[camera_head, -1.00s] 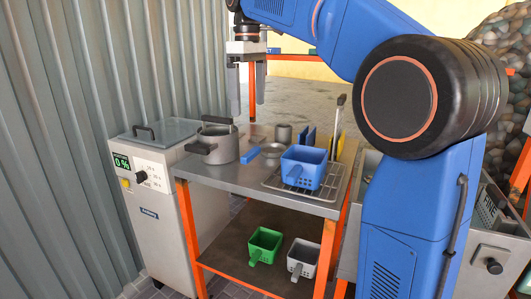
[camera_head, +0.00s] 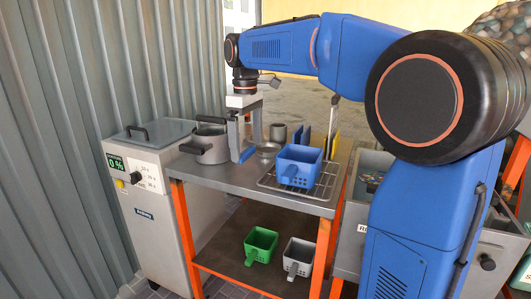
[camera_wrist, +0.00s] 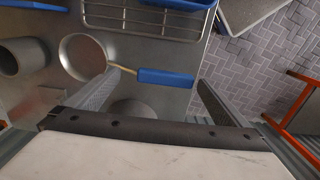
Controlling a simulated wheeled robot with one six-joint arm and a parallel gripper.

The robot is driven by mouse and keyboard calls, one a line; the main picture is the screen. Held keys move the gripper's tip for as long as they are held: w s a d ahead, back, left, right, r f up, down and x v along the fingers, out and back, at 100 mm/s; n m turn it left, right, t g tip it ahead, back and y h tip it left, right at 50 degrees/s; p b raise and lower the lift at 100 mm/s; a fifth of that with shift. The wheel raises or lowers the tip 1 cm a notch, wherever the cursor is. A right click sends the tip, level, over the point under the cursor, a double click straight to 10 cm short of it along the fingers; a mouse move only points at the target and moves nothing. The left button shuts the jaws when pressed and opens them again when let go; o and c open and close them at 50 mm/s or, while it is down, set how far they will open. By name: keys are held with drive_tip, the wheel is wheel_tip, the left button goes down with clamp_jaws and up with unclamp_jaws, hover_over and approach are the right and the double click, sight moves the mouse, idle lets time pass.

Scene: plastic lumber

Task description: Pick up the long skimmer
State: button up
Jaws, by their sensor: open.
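The long skimmer lies on the steel table, with a round bowl (camera_wrist: 82,55), a thin tan shaft and a blue grip (camera_wrist: 165,78) in the wrist view. In the head view its bowl (camera_head: 268,150) is right of my gripper, and the blue grip is low between the fingers. My gripper (camera_head: 246,150) points down over the table, open and empty. In the wrist view my fingers (camera_wrist: 160,76) stand either side of the blue grip, which runs lengthwise from one finger towards the other. The left finger overlaps the shaft. Whether the fingertips reach grip height, I cannot tell.
A grey pot (camera_head: 211,150) stands close left of my gripper. A blue basket (camera_head: 300,160) sits on a wire rack (camera_head: 322,190) at the right. A small metal cup (camera_head: 278,132) stands behind. Green (camera_head: 262,240) and grey (camera_head: 299,257) baskets are on the lower shelf.

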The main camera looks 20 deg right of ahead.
drive_tip(key=shift+f, duration=0.8)
drive_tip(key=c, duration=1.4)
